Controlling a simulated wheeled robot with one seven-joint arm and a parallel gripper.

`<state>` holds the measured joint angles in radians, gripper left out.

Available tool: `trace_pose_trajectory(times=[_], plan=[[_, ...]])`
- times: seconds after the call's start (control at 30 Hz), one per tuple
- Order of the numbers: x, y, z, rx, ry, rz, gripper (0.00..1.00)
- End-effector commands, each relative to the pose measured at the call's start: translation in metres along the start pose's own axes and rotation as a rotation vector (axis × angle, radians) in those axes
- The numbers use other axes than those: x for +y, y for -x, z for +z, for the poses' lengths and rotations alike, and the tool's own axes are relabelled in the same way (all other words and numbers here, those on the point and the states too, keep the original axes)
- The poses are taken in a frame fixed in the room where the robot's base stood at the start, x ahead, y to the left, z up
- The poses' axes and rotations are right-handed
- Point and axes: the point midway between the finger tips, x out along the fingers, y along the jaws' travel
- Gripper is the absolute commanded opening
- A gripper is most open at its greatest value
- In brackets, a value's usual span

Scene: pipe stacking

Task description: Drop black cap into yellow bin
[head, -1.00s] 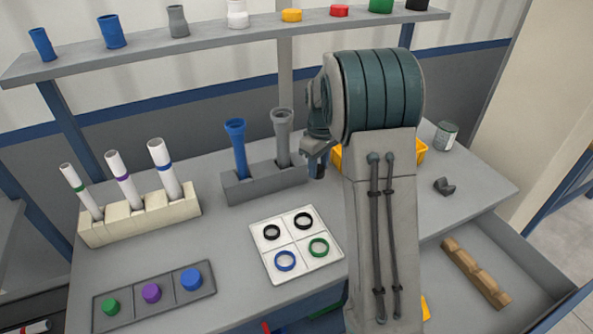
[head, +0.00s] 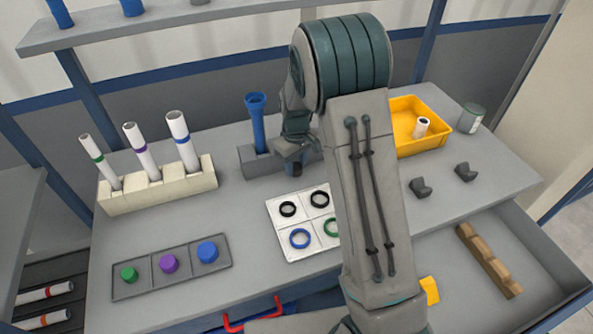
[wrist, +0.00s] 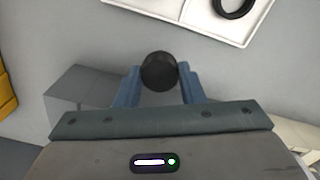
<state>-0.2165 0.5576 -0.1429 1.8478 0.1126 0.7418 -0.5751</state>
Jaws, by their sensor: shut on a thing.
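My gripper (wrist: 157,88) is shut on a black cap (wrist: 159,71), which shows as a dark round face between the blue fingertips in the wrist view. In the head view my gripper (head: 293,170) hangs in front of the grey pipe holder, just behind the white ring tray; the cap is hard to make out there. The yellow bin (head: 404,112) stands at the back right of the table, to the right of my gripper, partly behind my arm. A white piece with a dark opening (head: 421,127) is inside it. The bin's edge (wrist: 6,100) shows at the wrist view's left edge.
A blue pipe (head: 258,128) stands in the grey holder (head: 255,165) beside my gripper. White pipes stand in a cream rack (head: 160,193) at left. The ring tray (head: 280,232) is in front. Two dark brackets (head: 420,187) and a can (head: 470,118) are at right.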

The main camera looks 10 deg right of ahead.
Motion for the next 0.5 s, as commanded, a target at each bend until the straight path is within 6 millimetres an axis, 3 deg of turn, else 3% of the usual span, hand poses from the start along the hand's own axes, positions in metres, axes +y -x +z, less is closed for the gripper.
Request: trace_pose_trajectory(times=[0.23,0.5], plan=[[-0.001,-0.033,0.0,-0.004,0.001,-0.002,0.14],[-0.001,-0.039,0.0,-0.001,0.002,0.0,0.14]])
